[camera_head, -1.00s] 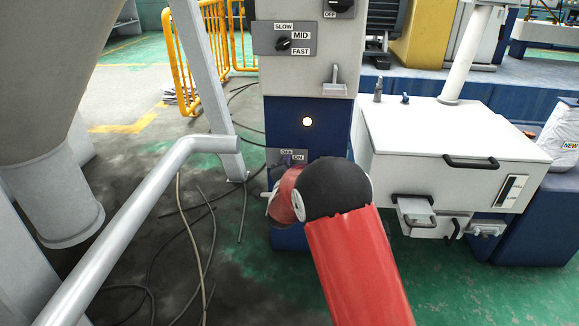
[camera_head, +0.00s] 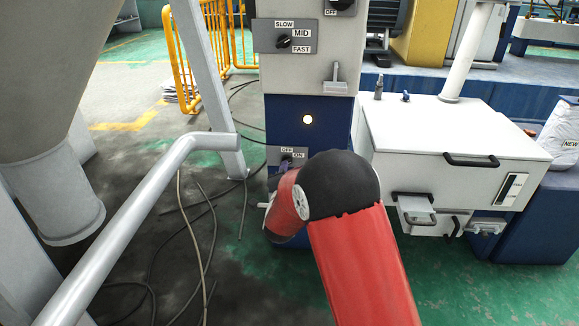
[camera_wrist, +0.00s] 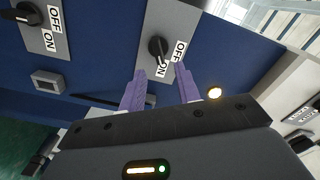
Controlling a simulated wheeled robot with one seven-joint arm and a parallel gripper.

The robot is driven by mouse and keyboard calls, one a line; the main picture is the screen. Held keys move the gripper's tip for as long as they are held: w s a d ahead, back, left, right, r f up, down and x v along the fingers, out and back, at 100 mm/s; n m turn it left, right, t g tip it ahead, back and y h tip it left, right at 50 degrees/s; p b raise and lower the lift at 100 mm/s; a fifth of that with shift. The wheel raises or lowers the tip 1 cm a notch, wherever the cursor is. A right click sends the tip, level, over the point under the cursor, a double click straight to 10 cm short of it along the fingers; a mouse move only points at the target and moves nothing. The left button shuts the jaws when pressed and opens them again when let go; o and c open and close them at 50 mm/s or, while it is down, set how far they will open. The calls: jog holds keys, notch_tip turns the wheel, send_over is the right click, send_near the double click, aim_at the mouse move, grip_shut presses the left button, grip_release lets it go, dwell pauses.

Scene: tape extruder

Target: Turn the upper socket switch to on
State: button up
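The upper socket switch shows in the wrist view as a dark knob (camera_wrist: 157,48) on a grey plate marked OFF and ON. I cannot tell for sure which label the knob points to. In the head view its plate (camera_head: 291,154) sits on the blue column below a lit lamp, its lower part hidden by my arm. My gripper (camera_wrist: 159,75) has two purple fingers spread apart with nothing between them. The knob lies just beyond the fingertips, apart from them. In the head view my red and black arm hides most of the gripper.
A second OFF/ON switch (camera_wrist: 27,14) is at upper left in the wrist view, with a small grey square fitting (camera_wrist: 47,82) near it. The lit lamp (camera_head: 308,119) is above the switch plate. A white box machine (camera_head: 450,140) stands right of the column; a grey pipe (camera_head: 130,225) is at left.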

jog(key=shift+s, duration=1.45)
jog(key=s+d+r+n+g+y, duration=0.3)
jog(key=s+d+r+n+g, duration=0.35)
jog(key=s+d+r, duration=0.4)
jog(key=s+d+n+g+h, duration=0.1)
jog(key=s+d+n+g, duration=0.3)
jog(key=s, duration=1)
jog(key=s+d+n+g+h, duration=0.15)
jog(key=s+d, duration=0.45)
jog(key=s, duration=0.8)
notch_tip(320, 180, up, 12)
jog(key=p, duration=1.3)
jog(key=shift+a+r+n, duration=0.15)
jog(key=shift+r+n, duration=0.05)
jog(key=shift+n, duration=0.1)
